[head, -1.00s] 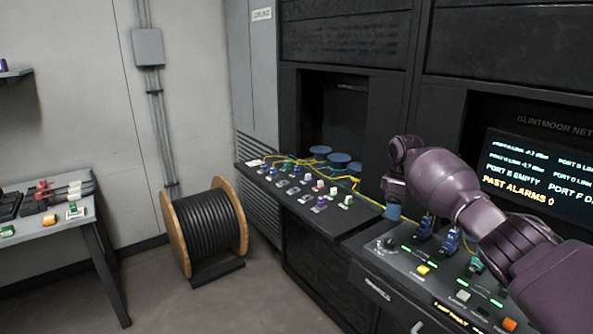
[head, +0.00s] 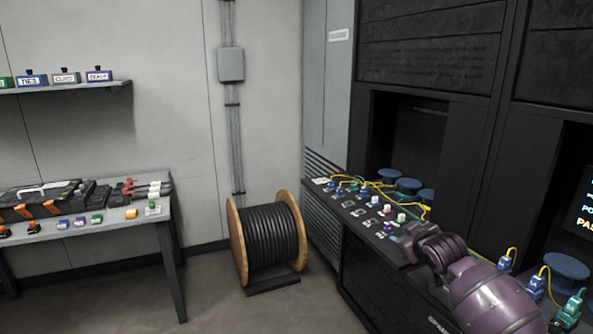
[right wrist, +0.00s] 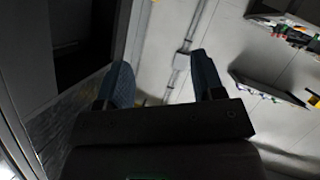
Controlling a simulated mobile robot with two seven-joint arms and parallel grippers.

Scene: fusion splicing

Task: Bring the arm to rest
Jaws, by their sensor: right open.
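My right arm, purple, comes in from the lower right of the head view, its wrist in front of the console panel (head: 350,207). Its fingers cannot be made out there. In the right wrist view my right gripper (right wrist: 163,82) shows two blue-grey fingers spread wide, with nothing between them. Beyond them are the wall and floor, seen tilted. My left arm and gripper are not in view.
A cable drum (head: 268,240) stands on the floor left of the console. A work table (head: 168,226) with tools and small coloured blocks is at left, below a wall shelf (head: 100,88). Yellow cables with blue and green plugs (head: 536,285) lie along the console. Floor between table and drum is clear.

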